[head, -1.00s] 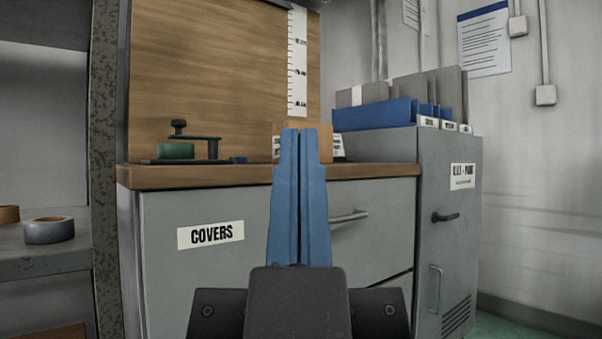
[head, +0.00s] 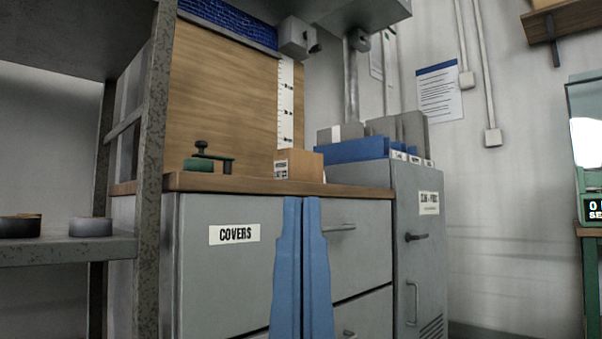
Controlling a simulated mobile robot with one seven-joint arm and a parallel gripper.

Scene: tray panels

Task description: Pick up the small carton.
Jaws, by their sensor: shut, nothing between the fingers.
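The small carton (head: 304,164) is a brown box with a white printed label on its left face. It stands on the wooden counter top (head: 350,190), near the front edge and left of the blue file holder. My gripper (head: 302,200) has two long blue fingers pointing up, shut together with nothing held. Its tips show just below the counter edge, under the carton in the picture and apart from it. The lower part of the gripper is out of the picture.
A green tape dispenser or clamp-like tool (head: 210,160) stands left of the carton. A blue file holder (head: 350,150) sits on the grey cabinet at right. A grey shelf (head: 125,248) with tape rolls (head: 90,227) is at left. A post stands beside the counter.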

